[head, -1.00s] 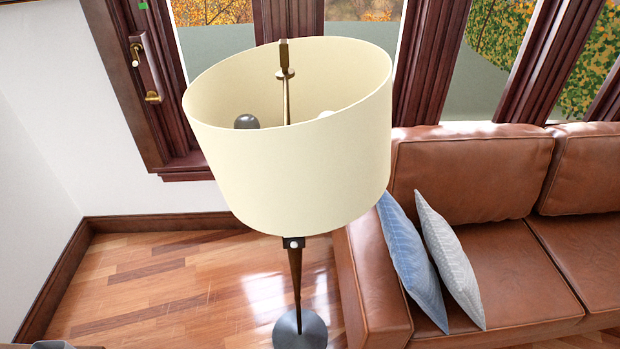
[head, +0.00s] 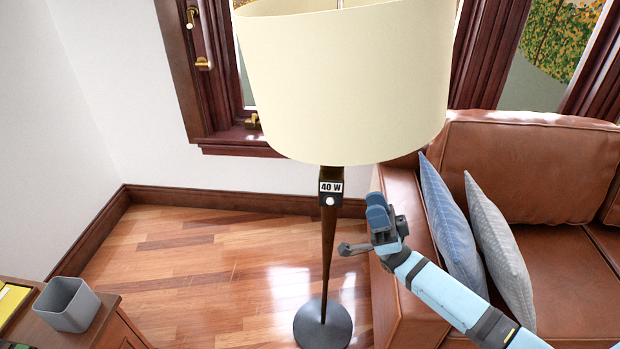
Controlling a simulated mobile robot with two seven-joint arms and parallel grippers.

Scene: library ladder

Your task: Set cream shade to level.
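The cream shade (head: 345,85) sits at the top of a floor lamp in the head view, its upper part cut off by the frame. Its lower rim looks slightly higher on the right than on the left. Below it is a dark block with a "40 W" label (head: 330,187) and a round white knob (head: 330,201). The dark pole (head: 327,255) runs down to a round grey base (head: 323,324). My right gripper (head: 377,211) is below the shade and right of the pole, apart from both. Its finger gap is unclear, and it appears empty. My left gripper is out of view.
A brown leather sofa (head: 545,165) with a blue cushion (head: 450,215) and a grey cushion (head: 497,240) stands at right. A wooden cabinet (head: 110,325) with a grey cup (head: 68,305) is at lower left. Wood floor (head: 200,260) left of the lamp is clear.

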